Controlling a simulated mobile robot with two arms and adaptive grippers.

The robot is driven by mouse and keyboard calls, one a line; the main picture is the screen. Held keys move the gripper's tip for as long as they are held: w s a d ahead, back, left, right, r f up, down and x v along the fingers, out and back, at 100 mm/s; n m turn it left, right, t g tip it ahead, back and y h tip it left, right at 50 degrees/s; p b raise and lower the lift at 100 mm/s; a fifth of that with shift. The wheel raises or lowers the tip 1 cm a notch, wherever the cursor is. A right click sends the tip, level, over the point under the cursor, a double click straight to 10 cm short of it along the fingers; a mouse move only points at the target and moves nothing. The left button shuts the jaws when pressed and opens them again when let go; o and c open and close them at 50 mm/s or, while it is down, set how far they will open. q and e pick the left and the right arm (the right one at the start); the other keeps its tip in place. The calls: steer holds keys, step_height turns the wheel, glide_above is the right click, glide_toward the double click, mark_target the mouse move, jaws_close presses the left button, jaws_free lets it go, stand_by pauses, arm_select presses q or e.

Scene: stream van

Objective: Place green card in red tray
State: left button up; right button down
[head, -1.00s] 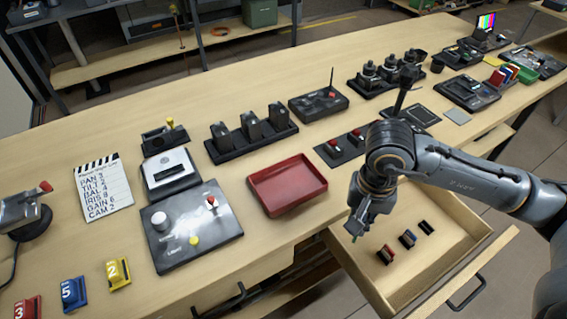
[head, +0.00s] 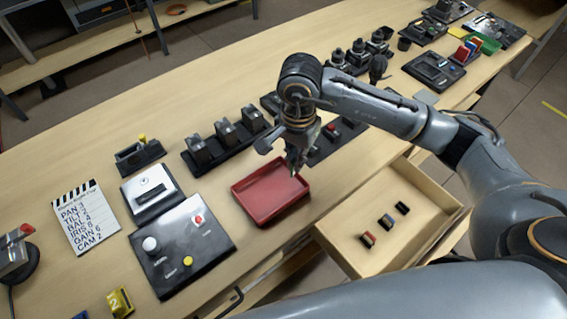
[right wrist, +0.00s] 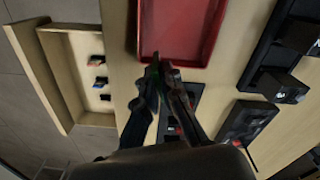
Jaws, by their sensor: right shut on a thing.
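The red tray (head: 262,212) lies empty on the table beside the open drawer; it also shows at the top of the right wrist view (right wrist: 150,32). My right gripper (head: 296,168) is above the tray's right edge, pointing down. In the right wrist view, my right gripper (right wrist: 160,72) is shut on the green card (right wrist: 175,74), of which only a small green sliver shows between the fingertips. The rest of the card is hidden by the fingers. My left gripper is not in view.
The open wooden drawer (head: 345,258) holds a red, a blue and a black card-like piece. A black control panel (head: 165,262) stands left of the tray. A row of black devices (head: 228,140) stands behind it. The clapperboard (head: 82,222) lies at the far left.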

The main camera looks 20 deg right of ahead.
steer(key=shift+w+a+f, duration=0.3)
steer(key=shift+f, duration=0.25)
steer(key=shift+w+a+f, duration=0.3)
steer(key=shift+f, duration=0.2)
steer(key=shift+w+a+f+p, duration=0.25)
steer(key=shift+f+p, duration=0.1)
steer(key=shift+f, duration=0.05)
step_height(320, 180, down, 3)
steer(key=shift+w+f+p, duration=0.1)
steer(key=shift+f+p, duration=0.1)
steer(key=shift+p, duration=0.15)
steer(key=shift+f, duration=0.15)
steer(key=c, duration=1.5)
jaws_free()
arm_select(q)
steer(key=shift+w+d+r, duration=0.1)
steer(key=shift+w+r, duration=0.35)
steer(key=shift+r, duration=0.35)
